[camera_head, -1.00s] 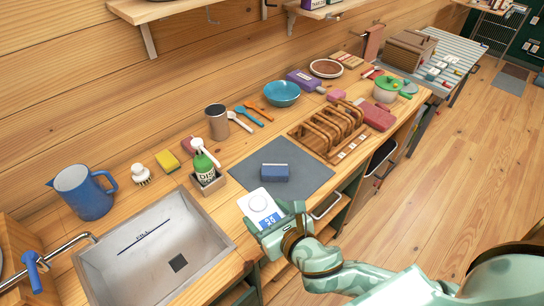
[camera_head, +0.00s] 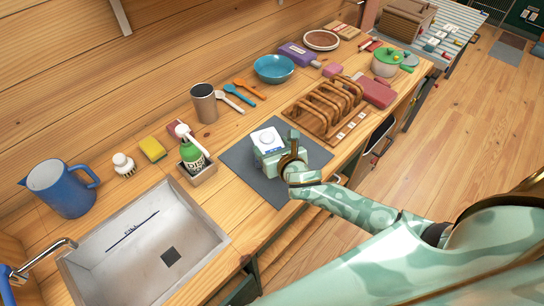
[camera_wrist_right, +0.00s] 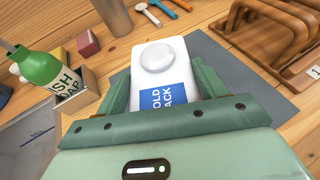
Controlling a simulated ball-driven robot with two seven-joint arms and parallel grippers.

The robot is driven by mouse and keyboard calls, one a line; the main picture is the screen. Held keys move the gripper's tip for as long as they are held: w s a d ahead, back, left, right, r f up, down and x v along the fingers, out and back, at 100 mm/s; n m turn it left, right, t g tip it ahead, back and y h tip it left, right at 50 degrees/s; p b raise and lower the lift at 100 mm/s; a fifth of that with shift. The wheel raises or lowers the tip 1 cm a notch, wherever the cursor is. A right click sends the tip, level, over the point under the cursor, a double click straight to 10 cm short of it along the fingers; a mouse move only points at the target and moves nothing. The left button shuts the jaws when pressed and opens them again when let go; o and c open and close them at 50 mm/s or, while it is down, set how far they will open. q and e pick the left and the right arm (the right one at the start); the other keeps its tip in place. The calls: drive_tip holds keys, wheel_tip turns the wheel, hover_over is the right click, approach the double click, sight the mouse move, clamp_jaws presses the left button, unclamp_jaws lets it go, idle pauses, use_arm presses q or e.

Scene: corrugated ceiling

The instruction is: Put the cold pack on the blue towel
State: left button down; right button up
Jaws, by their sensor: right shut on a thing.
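The cold pack (camera_head: 266,137) is white with a round knob-like disc and a blue label. In the right wrist view the cold pack (camera_wrist_right: 176,50) sits between the two green fingers, its label partly covered. My right gripper (camera_head: 277,146) is shut on it, over the middle of the dark grey mat (camera_head: 236,155). It also shows in the wrist view (camera_wrist_right: 163,84). The blue towel is not visible now; the pack and gripper cover the part of the mat where a folded blue item showed earlier. I cannot tell whether the pack touches anything below. My left gripper is not in view.
A wooden rack (camera_head: 325,110) stands just right of the mat. A green soap bottle (camera_head: 192,156) in a holder is to its left, beside the sink (camera_head: 140,250). The mat's edges are bare.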

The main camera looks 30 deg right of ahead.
drive_tip(key=shift+w+d+f, duration=0.1)
drive_tip(key=shift+w+f, duration=0.25)
drive_tip(key=shift+f, duration=0.15)
drive_tip(key=f+b, duration=0.2)
drive_tip(key=f, duration=0.1)
drive_tip(key=shift+w+d+f, duration=0.1)
drive_tip(key=shift+w+f, duration=0.1)
drive_tip(key=shift+f, duration=0.1)
drive_tip(key=shift+r, duration=0.1)
drive_tip(key=o, duration=1)
